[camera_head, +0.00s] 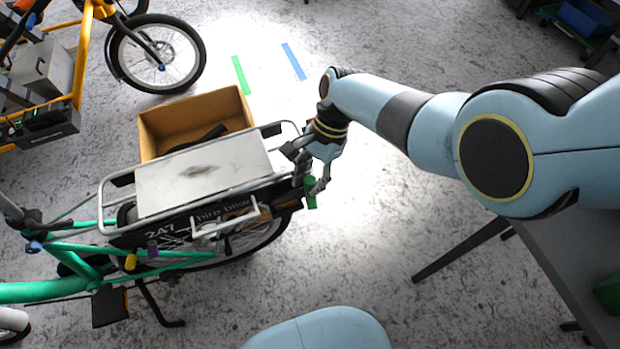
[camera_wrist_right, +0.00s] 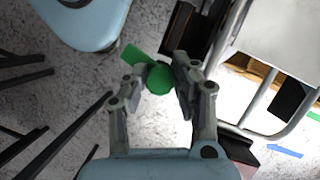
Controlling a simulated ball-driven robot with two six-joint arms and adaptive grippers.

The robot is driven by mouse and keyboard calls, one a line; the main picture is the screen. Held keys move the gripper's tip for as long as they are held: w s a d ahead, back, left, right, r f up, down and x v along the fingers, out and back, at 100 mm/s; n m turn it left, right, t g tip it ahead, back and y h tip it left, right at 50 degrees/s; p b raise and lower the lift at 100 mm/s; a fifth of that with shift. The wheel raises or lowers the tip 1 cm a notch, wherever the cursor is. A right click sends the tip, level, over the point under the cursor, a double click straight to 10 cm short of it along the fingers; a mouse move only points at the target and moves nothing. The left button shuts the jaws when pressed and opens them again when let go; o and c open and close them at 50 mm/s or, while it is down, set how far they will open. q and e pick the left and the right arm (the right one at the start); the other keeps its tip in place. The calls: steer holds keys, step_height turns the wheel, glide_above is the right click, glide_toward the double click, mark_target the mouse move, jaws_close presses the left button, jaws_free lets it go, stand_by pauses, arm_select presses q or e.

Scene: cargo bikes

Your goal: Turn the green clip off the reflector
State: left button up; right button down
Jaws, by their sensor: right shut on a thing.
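The green clip (camera_head: 311,193) is at the rear end of the cargo bike's rack, low beside its right edge in the head view. In the right wrist view the green clip (camera_wrist_right: 158,79) shows a round knob and a flat tab pointing up and left. My right gripper (camera_head: 308,181) is shut on the clip; in the wrist view its two fingertips (camera_wrist_right: 162,76) sit on either side of the knob. I cannot make out the reflector; the clip and gripper may hide it. My left gripper is not in view.
The green cargo bike's rack holds a pale flat panel (camera_head: 200,172). A cardboard box (camera_head: 196,108) stands behind it. Purple and yellow clips (camera_head: 130,262) sit on the frame. A yellow bike (camera_head: 84,50) stands at upper left. A grey table (camera_head: 585,270) is at right. The floor between is open.

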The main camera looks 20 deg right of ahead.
steer(key=shift+n+g+h+b, duration=0.4)
steer(key=shift+n+g+b, duration=0.1)
steer(key=shift+n, duration=1)
steer(key=c, duration=1.1)
jaws_free()
steer(key=shift+o, duration=0.2)
steer(key=shift+r, duration=0.1)
steer(key=v, duration=1.1)
steer(key=shift+w+r, duration=0.2)
steer(key=shift+r, duration=0.15)
steer(key=shift+d, duration=0.1)
